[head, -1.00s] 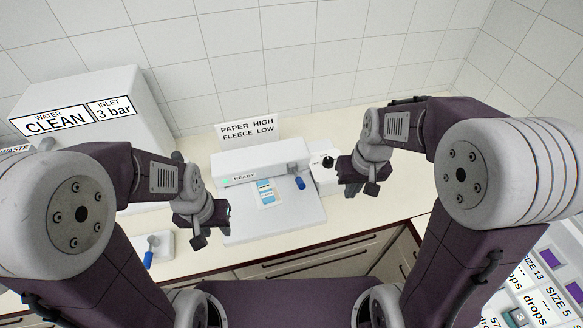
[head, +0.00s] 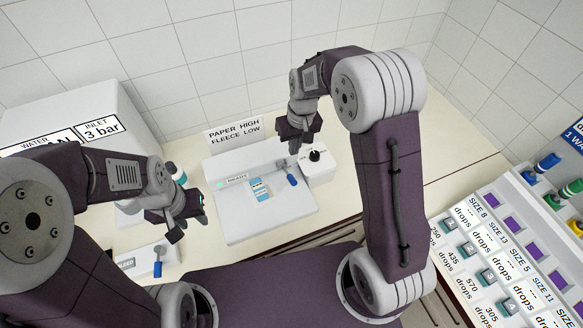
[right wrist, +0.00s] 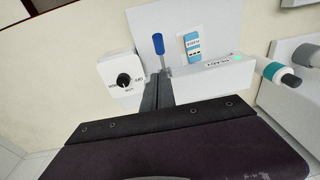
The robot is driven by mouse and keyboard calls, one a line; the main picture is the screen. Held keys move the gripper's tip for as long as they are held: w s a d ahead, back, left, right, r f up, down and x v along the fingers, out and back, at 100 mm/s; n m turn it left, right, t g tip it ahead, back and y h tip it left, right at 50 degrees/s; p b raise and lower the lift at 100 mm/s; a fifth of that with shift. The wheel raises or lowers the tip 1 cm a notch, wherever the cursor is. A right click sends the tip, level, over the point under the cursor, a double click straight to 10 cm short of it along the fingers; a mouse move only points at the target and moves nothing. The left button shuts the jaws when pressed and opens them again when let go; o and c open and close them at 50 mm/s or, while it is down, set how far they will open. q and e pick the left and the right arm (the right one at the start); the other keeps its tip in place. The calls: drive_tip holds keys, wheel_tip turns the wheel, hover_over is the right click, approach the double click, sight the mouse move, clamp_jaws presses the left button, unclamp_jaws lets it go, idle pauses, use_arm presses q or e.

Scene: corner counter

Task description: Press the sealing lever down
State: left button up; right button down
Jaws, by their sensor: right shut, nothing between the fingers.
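The white sealer (head: 240,228) stands on the counter with a READY label and a green light on its bar (head: 228,180). Its sealing lever has a blue handle (head: 291,180) at the bar's right end; the handle also shows in the right wrist view (right wrist: 158,44). A pouch with a blue label (head: 261,190) lies on the sealer's plate. My right gripper (head: 294,148) is shut and empty, just behind the lever in the head view. In the right wrist view its fingers (right wrist: 157,82) point towards the handle; contact cannot be told. My left gripper (head: 188,222) is left of the sealer; its jaw opening is unclear.
A white box with a black knob (head: 314,155) stands right of the lever, close to my right gripper. A sign (head: 233,132) stands behind the sealer. A labelled rack (head: 485,240) stands at right.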

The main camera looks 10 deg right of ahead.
drive_tip(key=p, duration=0.1)
hover_over(292, 176)
drive_tip(key=w+d, duration=0.1)
wheel_tip(292, 176, down, 6)
drive_tip(key=f, duration=0.1)
drive_tip(key=f+p, duration=0.1)
drive_tip(key=f, duration=0.1)
drive_tip(key=shift+s+a+p, duration=0.3)
drive_tip(key=shift+s+a, duration=0.1)
drive_tip(key=shift+s+f, duration=0.15)
drive_tip(key=shift+f, duration=0.1)
drive_tip(key=shift+s+f, duration=0.1)
drive_tip(key=shift+f, duration=0.05)
